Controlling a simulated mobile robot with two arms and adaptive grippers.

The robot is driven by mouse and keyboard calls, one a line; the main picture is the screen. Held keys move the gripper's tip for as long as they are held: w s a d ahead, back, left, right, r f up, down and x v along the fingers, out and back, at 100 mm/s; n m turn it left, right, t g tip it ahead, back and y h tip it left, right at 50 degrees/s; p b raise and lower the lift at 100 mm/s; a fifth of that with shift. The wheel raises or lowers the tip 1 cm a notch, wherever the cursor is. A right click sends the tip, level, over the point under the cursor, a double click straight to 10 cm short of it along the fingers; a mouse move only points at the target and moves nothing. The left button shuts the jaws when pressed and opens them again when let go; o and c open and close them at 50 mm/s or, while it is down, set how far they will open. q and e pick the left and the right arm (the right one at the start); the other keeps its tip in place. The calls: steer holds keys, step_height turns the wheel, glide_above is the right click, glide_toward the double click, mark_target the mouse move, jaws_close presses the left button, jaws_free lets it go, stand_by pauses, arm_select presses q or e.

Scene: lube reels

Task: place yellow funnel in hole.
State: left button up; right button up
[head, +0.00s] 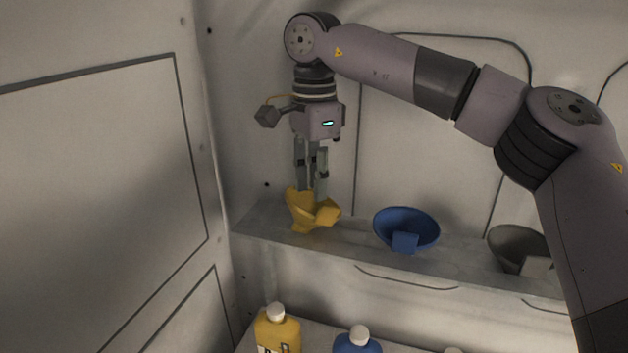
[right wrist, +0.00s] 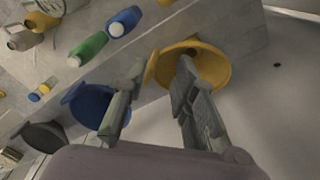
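The yellow funnel (head: 326,216) is at the left end of the grey shelf (head: 350,246) and looks tilted in the head view. My right gripper (head: 311,192) points down at it, with its fingertips at the bowl. In the right wrist view the fingers of my right gripper (right wrist: 161,67) are apart. One finger overlaps the bowl of the yellow funnel (right wrist: 212,70), and the other is outside, near its tab. The hole under the yellow funnel is hidden, so I cannot tell whether its spout is in it. My left gripper is not in view.
A blue funnel (head: 407,222) and a grey funnel (head: 512,242) sit farther right on the shelf. Below stand a yellow bottle (head: 277,331) and a blue bottle (head: 357,345). A white wall (head: 110,150) is close on the left.

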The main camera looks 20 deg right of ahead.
step_height(320, 180, up, 8)
steer(key=b, duration=0.1)
steer(key=shift+r, duration=0.2)
stand_by(0.3)
